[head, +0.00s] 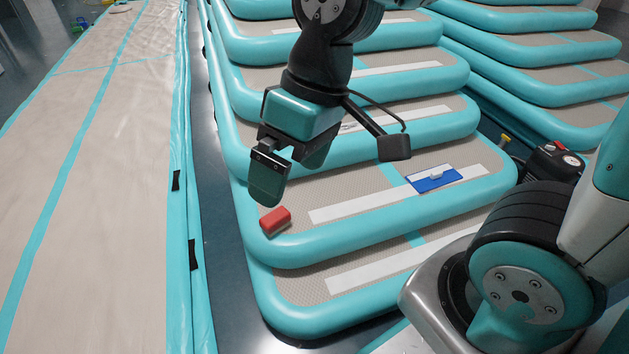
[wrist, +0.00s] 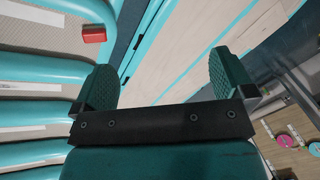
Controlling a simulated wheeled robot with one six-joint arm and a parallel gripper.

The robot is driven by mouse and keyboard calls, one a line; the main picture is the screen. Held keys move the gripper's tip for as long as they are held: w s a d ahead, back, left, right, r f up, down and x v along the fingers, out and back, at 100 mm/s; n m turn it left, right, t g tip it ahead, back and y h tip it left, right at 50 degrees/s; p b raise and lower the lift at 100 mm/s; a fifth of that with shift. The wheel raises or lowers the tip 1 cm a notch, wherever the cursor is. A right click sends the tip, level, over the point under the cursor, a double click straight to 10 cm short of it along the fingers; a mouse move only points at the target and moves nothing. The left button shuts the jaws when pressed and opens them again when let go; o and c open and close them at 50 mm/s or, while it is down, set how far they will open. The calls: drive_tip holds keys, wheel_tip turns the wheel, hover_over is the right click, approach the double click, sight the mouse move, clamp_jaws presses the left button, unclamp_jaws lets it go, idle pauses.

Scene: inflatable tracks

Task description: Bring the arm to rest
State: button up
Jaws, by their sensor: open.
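My gripper (head: 287,181) hangs over the inflatable tracks in the head view, its jaw end low and pointing down-left. In the wrist view my gripper (wrist: 168,80) has its two green pads wide apart with nothing between them. A red block (head: 275,221) lies on a track's left end, just below the jaws in the head view and apart from them. The red block also shows in the wrist view (wrist: 94,33), up and left of the left finger.
A blue flat item with a white piece (head: 434,180) lies on the same track (head: 345,246). A long beige track with teal edges (head: 110,180) runs along the left. A dark floor gap (head: 212,200) lies between them. A black device (head: 556,163) stands at right.

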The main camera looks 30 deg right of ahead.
drive_tip(key=shift+n, duration=0.5)
drive_tip(key=s, duration=0.2)
drive_tip(key=s+r, duration=0.1)
drive_tip(key=s, duration=0.2)
drive_tip(key=shift+s+r, duration=0.2)
drive_tip(key=shift+s, duration=0.1)
